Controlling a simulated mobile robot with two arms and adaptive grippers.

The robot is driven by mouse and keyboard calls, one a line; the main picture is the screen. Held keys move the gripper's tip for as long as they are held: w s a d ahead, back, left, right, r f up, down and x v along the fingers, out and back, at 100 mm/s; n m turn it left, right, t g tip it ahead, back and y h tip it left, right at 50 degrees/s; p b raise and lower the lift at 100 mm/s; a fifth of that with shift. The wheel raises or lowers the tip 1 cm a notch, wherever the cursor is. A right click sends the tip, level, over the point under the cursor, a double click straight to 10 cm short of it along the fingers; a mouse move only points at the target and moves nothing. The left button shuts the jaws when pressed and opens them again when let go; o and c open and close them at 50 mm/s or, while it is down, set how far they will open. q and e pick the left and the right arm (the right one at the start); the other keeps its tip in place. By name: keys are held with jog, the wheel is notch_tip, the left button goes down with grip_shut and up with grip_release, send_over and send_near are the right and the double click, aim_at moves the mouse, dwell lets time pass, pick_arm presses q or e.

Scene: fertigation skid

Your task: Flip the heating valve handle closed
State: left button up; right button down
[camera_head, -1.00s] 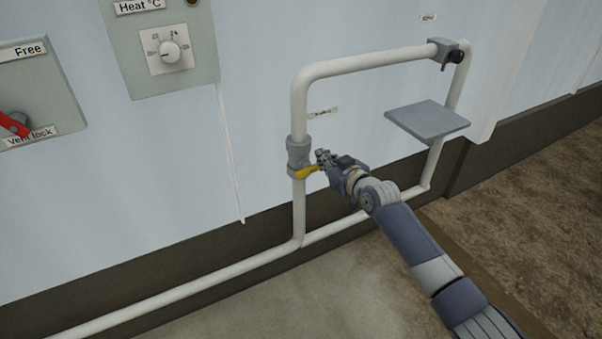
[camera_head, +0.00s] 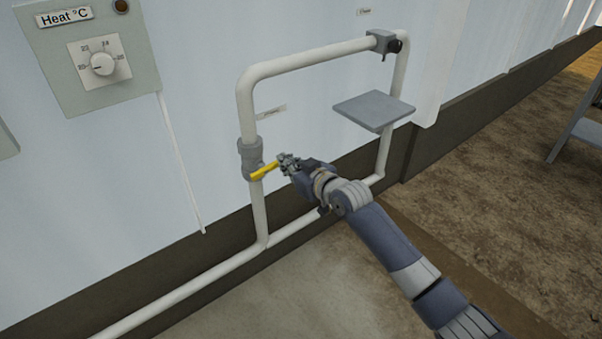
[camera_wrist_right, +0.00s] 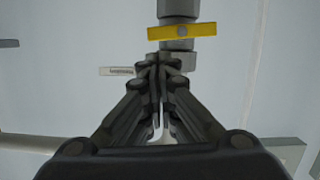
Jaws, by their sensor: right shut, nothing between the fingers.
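The heating valve is a grey body (camera_head: 251,158) on the left upright of the white pipe loop. Its yellow handle (camera_head: 265,170) sticks out to the right of the pipe, tilted slightly up. In the right wrist view the yellow handle (camera_wrist_right: 182,32) lies crosswise over the grey valve, just beyond my fingertips. My right gripper (camera_head: 285,161) is shut and empty, close beside the handle's free end. In the right wrist view its fingertips (camera_wrist_right: 158,62) are together below the handle; I cannot tell whether they touch it. My left gripper is not in view.
The white pipe loop (camera_head: 315,57) stands out from the pale wall. A grey shelf plate (camera_head: 374,110) sits right of the valve, near a grey fitting (camera_head: 382,42). A heat dial panel (camera_head: 98,62) is at upper left. The floor in front is clear.

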jog(key=v, duration=0.7)
jog(key=shift+s, duration=0.1)
